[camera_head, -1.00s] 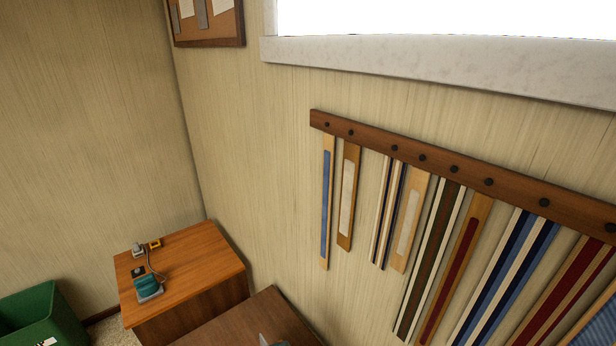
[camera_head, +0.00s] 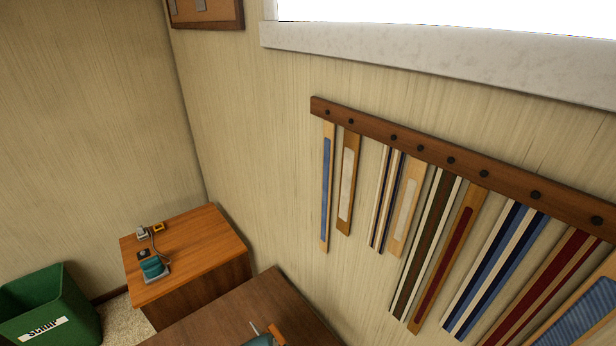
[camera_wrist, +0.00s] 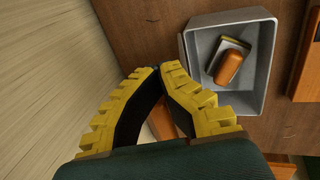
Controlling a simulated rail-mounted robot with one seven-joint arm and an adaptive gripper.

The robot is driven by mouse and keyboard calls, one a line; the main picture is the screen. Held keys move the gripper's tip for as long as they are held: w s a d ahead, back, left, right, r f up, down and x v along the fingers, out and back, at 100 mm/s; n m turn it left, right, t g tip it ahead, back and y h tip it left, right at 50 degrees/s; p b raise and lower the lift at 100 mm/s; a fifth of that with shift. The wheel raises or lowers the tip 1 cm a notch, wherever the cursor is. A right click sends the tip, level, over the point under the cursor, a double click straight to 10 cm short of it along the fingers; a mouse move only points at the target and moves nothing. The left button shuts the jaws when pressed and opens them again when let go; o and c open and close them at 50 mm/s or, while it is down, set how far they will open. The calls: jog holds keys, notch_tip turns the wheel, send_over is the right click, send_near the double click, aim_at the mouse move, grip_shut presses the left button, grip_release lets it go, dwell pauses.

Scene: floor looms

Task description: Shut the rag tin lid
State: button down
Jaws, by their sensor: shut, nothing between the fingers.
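No rag tin or lid can be made out for certain in either view. My gripper (camera_wrist: 158,70) shows in the wrist view with its yellow ridged fingers shut and their tips together, empty. Beyond it to the right is an open grey box (camera_wrist: 265,75) on a brown surface, holding an orange block-like thing (camera_wrist: 229,67) and something dark beneath it. I cannot tell whether this box is the tin. A small orange-brown thing (camera_wrist: 162,122) is partly hidden between the fingers. My gripper does not show in the head view.
A green bin marked scrap (camera_head: 75,310) stands at the left. An orange-brown cabinet (camera_head: 205,255) carries a teal tool (camera_head: 153,267). A darker brown top (camera_head: 225,315) at the bottom holds partly cut-off tools. Woven straps hang from a wall rail (camera_head: 450,160).

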jog(key=shift+s+a+f, duration=0.25)
jog(key=shift+s+f, duration=0.55)
jog(key=shift+f, duration=0.3)
jog(key=shift+s, duration=0.1)
jog(key=shift+s+a+f, duration=0.2)
jog(key=shift+s+a, duration=0.1)
jog(key=shift+a, duration=0.15)
jog(key=shift+s+a+f, duration=0.2)
jog(key=shift+s+a, duration=0.05)
jog(key=shift+a, duration=0.2)
jog(key=p+v, duration=0.6)
jog(key=p, duration=0.1)
jog(key=shift+a+r, duration=0.2)
jog(key=shift+r, duration=0.1)
